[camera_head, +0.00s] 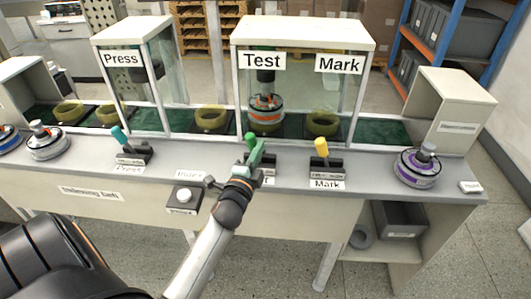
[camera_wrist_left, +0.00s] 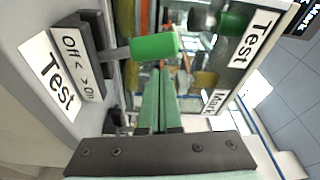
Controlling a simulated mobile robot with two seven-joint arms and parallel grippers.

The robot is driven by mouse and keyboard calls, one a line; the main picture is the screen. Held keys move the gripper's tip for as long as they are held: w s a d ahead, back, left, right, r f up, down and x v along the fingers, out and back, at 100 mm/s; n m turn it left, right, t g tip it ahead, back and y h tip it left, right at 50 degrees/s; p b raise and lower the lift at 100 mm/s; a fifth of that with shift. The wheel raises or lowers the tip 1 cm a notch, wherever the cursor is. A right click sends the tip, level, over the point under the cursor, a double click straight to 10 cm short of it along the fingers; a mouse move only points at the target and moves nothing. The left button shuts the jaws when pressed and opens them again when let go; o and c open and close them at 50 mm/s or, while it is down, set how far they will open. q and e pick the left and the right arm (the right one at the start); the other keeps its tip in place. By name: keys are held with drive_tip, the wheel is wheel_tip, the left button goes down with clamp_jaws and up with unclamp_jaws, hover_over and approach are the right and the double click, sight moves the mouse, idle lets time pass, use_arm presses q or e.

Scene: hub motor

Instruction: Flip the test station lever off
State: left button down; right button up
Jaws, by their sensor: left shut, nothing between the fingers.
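The test station lever has a green handle (camera_head: 250,139) on the bench front, below the station's "Test" sign. In the left wrist view the green handle (camera_wrist_left: 155,46) sticks out from a dark base (camera_wrist_left: 90,55) marked Off and On. I cannot tell for sure which way the lever is set. My left gripper (camera_head: 257,153) is shut and empty, its green fingers right at the handle and partly hiding the lever base. In the left wrist view the closed fingertips (camera_wrist_left: 160,75) are just below the handle; I cannot tell whether they touch. My right gripper is not in view.
The Press lever (camera_head: 122,138) stands to the left and the yellow Mark lever (camera_head: 322,150) to the right. A button box (camera_head: 184,198) sits left of my arm. The glazed Test and Mark housing (camera_head: 303,35) rises behind. A purple-banded hub motor (camera_head: 418,168) stands at right.

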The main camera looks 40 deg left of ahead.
use_arm(q)
drive_tip(key=shift+s+a+n+t, duration=0.4)
drive_tip(key=shift+a+n, duration=0.3)
drive_tip(key=shift+n, duration=0.6)
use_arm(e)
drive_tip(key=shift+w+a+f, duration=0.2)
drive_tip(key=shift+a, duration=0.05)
use_arm(q)
drive_tip(key=shift+s, duration=0.1)
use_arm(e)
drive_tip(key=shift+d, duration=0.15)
